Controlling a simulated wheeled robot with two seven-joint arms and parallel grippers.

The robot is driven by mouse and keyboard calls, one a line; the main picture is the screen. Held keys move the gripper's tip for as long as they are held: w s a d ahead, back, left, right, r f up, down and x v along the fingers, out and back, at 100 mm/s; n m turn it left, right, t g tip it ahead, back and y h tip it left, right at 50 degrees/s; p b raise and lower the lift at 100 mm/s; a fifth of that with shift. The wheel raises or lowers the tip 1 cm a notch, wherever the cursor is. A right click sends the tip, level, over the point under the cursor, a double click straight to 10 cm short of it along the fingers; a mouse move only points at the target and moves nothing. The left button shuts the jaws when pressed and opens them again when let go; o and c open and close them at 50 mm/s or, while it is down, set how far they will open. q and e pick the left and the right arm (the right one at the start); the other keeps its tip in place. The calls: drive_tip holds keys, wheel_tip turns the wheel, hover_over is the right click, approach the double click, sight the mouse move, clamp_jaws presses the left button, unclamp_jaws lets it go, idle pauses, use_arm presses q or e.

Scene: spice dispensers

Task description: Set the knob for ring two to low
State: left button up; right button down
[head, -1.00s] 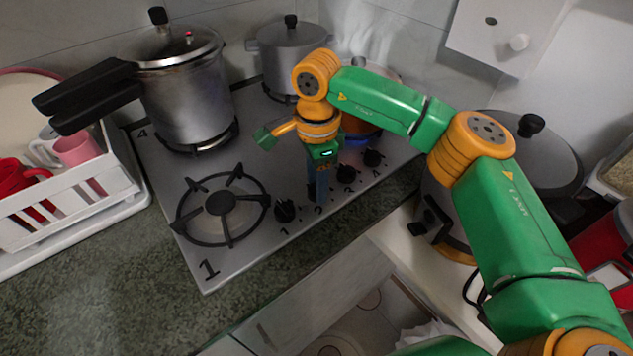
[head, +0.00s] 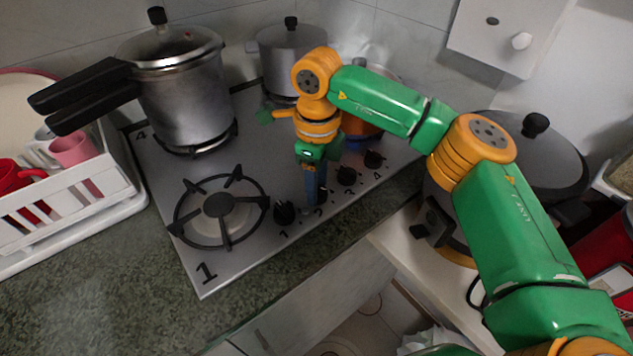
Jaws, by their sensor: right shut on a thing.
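The stove (head: 156,182) has a row of black knobs along its front right edge. Knob 1 (head: 284,213) is at the left, with knob 3 (head: 346,176) and knob 4 (head: 374,160) farther right. My right gripper (head: 315,201) points down between knobs 1 and 3, beside the printed 2. It is shut on the knob for ring two, which its fingers mostly hide, so the knob's setting cannot be read. An orange pot (head: 357,126) sits behind my right arm over a bluish glow, with steam above it. My left gripper is out of view.
A pressure cooker (head: 186,100) stands on the back left ring and a grey pot (head: 292,62) at the back. The front left burner (head: 220,206) is bare. A white dish rack (head: 75,205) stands left; a large lidded pot (head: 552,165) stands right.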

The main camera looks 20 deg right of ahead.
drive_tip(key=shift+f, duration=0.1)
idle(0.5)
drive_tip(key=shift+c, duration=1.7)
unclamp_jaws()
wheel_tip(320, 180, up, 7)
drive_tip(key=shift+r, duration=0.15)
